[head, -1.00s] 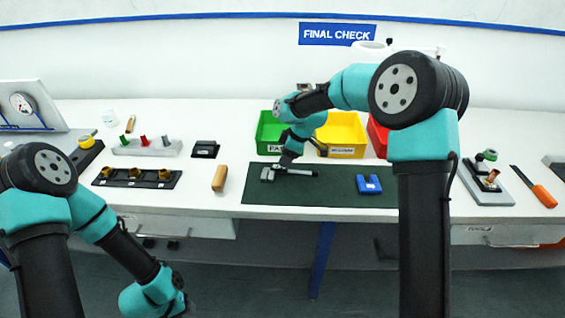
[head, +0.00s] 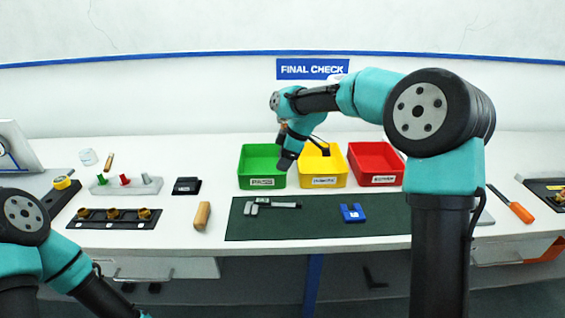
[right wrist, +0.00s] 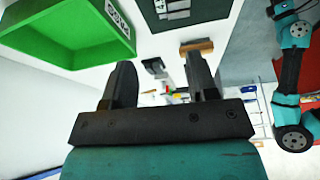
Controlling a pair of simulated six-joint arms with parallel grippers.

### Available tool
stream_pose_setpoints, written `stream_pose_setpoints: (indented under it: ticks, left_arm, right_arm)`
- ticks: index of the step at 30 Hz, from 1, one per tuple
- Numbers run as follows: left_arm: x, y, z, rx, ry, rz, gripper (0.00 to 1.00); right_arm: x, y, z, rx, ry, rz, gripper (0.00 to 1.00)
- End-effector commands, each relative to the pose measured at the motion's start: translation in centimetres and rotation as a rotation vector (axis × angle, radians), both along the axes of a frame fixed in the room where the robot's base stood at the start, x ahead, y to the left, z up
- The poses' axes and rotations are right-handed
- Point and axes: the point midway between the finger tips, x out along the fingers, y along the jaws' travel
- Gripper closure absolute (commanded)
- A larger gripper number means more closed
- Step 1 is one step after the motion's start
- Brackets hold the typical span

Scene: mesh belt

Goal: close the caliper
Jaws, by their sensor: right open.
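The caliper (head: 285,205) is a grey tool lying flat on the dark green mat (head: 320,228), its jaws at the left end. Its jaws are too small here to tell whether a gap is left between them. My right gripper (head: 285,163) is raised above the back of the mat, in front of the green and yellow bins, apart from the caliper. In the right wrist view its two fingers (right wrist: 160,82) are spread with nothing between them. A grey shape on the dark mat shows at that view's top edge. My left gripper is outside the head view.
Green (head: 262,182), yellow (head: 320,182) and red (head: 376,178) bins stand behind the mat. A blue block (head: 352,213) lies on the mat's right part. A wooden block (head: 202,216) and a black socket rack (head: 114,219) are to the left.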

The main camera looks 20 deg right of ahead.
Motion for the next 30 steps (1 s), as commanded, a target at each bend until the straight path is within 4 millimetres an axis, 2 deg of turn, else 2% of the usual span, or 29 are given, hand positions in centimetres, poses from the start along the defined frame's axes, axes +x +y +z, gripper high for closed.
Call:
stream_pose_setpoints:
  ticks: [2,10,14,19,30]
  left_arm:
    - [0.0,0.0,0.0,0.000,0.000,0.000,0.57]
    - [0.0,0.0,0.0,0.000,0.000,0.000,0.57]
    - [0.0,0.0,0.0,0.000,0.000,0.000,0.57]
    - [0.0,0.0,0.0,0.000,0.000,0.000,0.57]
    - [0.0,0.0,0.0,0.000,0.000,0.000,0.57]
  right_arm:
    - [0.0,0.0,0.0,0.000,0.000,0.000,0.47]
    - [0.0,-0.2,-0.2,0.012,0.034,-0.087,0.72]
    - [-0.1,-0.5,-0.6,0.033,0.094,-0.244,0.84]
    - [-0.2,-1.0,-1.2,0.071,0.204,-0.522,1.00]
    - [-0.4,-2.2,-2.5,0.156,0.444,-1.144,1.00]
